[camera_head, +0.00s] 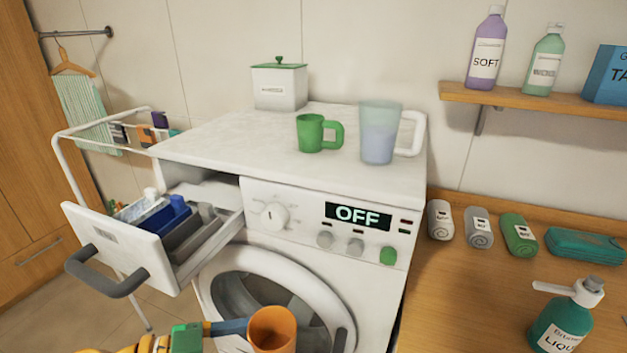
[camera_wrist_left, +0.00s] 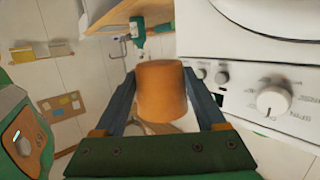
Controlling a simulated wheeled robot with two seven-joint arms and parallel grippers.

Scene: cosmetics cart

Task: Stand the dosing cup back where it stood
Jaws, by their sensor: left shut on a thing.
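The orange dosing cup (camera_head: 272,329) is at the bottom of the head view, held in the air in front of the washing machine's round door. My left gripper (camera_head: 250,326) is shut on it, with its blue fingers on the cup's side. In the left wrist view the orange cup (camera_wrist_left: 162,92) sits between the two fingers. Its contents cannot be seen. A green mug (camera_head: 311,133) and a clear measuring jug (camera_head: 377,145) with bluish liquid stand on the washing machine top (camera_head: 235,145). My right gripper is not in view.
The detergent drawer (camera_head: 115,245) is pulled out at the left. A white box with a green lid (camera_head: 279,87) stands at the machine's back. The machine top's left part is clear.

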